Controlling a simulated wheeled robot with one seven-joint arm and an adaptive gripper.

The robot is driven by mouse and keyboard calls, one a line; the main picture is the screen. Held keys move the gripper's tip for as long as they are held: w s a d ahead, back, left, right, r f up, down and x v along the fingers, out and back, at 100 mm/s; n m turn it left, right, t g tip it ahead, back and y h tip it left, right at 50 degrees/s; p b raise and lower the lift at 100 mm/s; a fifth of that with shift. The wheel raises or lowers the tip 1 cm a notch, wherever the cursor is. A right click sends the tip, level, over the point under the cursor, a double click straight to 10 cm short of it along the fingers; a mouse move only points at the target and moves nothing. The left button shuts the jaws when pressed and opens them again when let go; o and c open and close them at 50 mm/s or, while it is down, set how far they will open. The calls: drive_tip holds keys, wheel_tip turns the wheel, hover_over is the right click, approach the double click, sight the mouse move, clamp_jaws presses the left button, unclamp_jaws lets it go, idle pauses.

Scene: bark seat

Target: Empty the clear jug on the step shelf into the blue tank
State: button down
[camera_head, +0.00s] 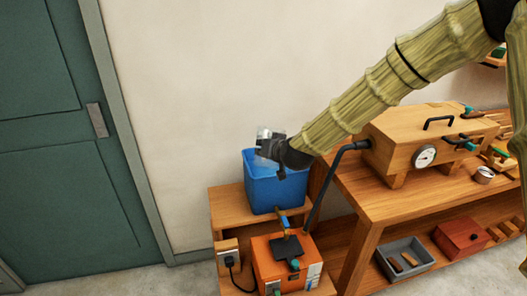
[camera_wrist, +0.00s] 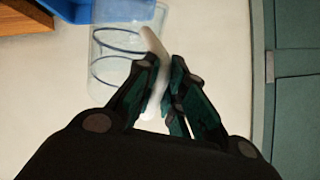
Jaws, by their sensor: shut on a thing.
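The clear jug (camera_head: 266,137) is held at the blue tank's upper rear left in the head view, overlapping its rim. In the wrist view the jug (camera_wrist: 112,55) is see-through, with its pale handle (camera_wrist: 153,50) between my fingers. My gripper (camera_head: 272,148) is shut on that handle; its fingers (camera_wrist: 163,95) show in the wrist view. The jug's exact tilt and any liquid left in it are hard to tell. The blue tank (camera_head: 279,192) stands upright on the step shelf (camera_head: 228,206); a corner of it (camera_wrist: 90,8) shows in the wrist view.
An orange box (camera_head: 272,262) with a lever stands in front of the tank. To the right is a wooden bench (camera_head: 375,208) with a gauge-fronted wooden box (camera_head: 405,145) and a grey tray (camera_head: 405,262) below. A green door (camera_head: 70,150) is at left.

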sight(264, 166)
drive_tip(key=shift+w+f+n+t+y+b, duration=0.15)
drive_tip(key=shift+f+n+t+b, duration=0.65)
drive_tip(key=shift+b, duration=2.2)
drive_tip(key=shift+f+n+t+y+b, duration=0.2)
drive_tip(key=shift+f+t+b, duration=0.75)
drive_tip(key=shift+f+b, duration=1.55)
drive_tip(key=shift+w+f+n+t+y+b, duration=0.15)
drive_tip(key=shift+f+n+t+b, duration=0.5)
drive_tip(key=shift+b, duration=2.85)
drive_tip(key=shift+f+t+b, duration=0.3)
drive_tip(key=shift+r, duration=0.1)
drive_tip(key=shift+w+r+t+b, duration=0.1)
drive_tip(key=shift+r+t+b, duration=0.25)
drive_tip(key=shift+b, duration=0.3)
drive_tip(key=shift+r, duration=0.1)
drive_tip(key=shift+y, duration=0.3)
